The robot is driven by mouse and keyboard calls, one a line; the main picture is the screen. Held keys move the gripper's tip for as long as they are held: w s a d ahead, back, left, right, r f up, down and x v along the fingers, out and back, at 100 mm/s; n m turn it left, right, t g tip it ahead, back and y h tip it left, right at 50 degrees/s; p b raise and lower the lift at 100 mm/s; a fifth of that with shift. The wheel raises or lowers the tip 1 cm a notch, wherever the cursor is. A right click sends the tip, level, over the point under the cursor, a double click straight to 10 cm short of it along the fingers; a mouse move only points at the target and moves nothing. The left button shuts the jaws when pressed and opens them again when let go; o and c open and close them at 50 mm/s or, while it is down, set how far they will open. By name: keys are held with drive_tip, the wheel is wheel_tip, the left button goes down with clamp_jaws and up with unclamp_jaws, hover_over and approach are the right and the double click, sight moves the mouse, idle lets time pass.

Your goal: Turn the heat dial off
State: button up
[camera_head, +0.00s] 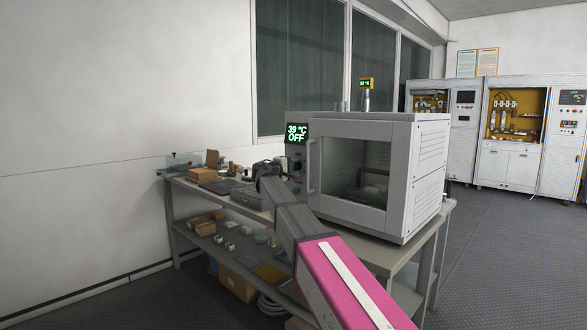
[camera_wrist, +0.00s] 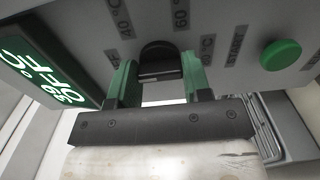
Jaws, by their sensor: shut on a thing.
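The heat dial (camera_wrist: 160,62) is a black knob on the grey oven front, seen in the wrist view between temperature labels. My gripper (camera_wrist: 158,75) is shut on it, with a green finger on each side of the knob. In the head view my gripper is at the oven's left panel, largely hidden behind my own arm. The oven (camera_head: 375,150) stands on a workbench with its door closed. The display also shows upside down in the wrist view (camera_wrist: 45,65).
A green button (camera_wrist: 281,55) by a START label sits beside the dial. The door handle (camera_head: 311,165) is close to my arm. The workbench (camera_head: 410,262) holds boxes and tools left of the oven. Test cabinets (camera_head: 515,135) stand at the back right. Floor on the right is clear.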

drive_tip(key=o, duration=0.9)
drive_tip(key=shift+s+a, duration=0.1)
drive_tip(key=shift+a, duration=0.05)
drive_tip(key=v, duration=1)
drive_tip(key=shift+s+a, duration=0.15)
drive_tip(key=shift+s, duration=0.05)
